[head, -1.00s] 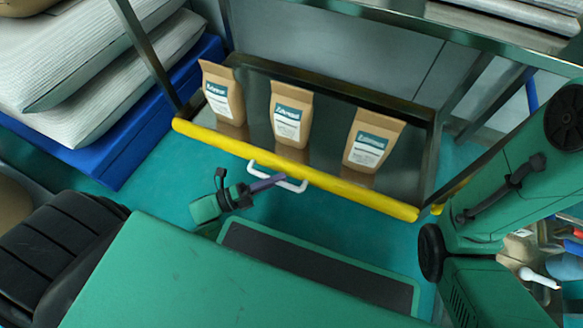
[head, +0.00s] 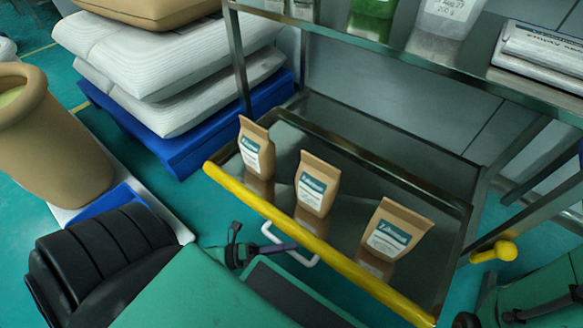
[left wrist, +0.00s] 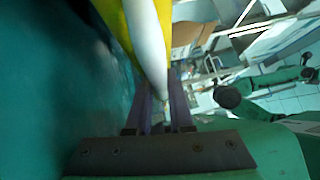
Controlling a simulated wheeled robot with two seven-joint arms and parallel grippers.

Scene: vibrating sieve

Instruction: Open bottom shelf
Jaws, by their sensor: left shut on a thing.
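The bottom shelf (head: 340,180) is a dark metal tray with a yellow front bar (head: 330,262) and a white handle (head: 305,262). In the head view it stands out in front of the rack's posts. Three brown paper bags stand upright on it: left (head: 256,148), middle (head: 316,184) and right (head: 392,228). My left gripper (head: 280,247) is shut on the white handle. In the left wrist view the handle (left wrist: 150,50) runs between the purple fingers, with the yellow bar (left wrist: 113,22) beside it. My right gripper is out of view.
The upper shelf (head: 410,62) carries jars and metal packs. White sacks (head: 200,85) lie on a blue pallet (head: 185,148) at the left, near a tan barrel (head: 55,145). Teal floor shows on the left.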

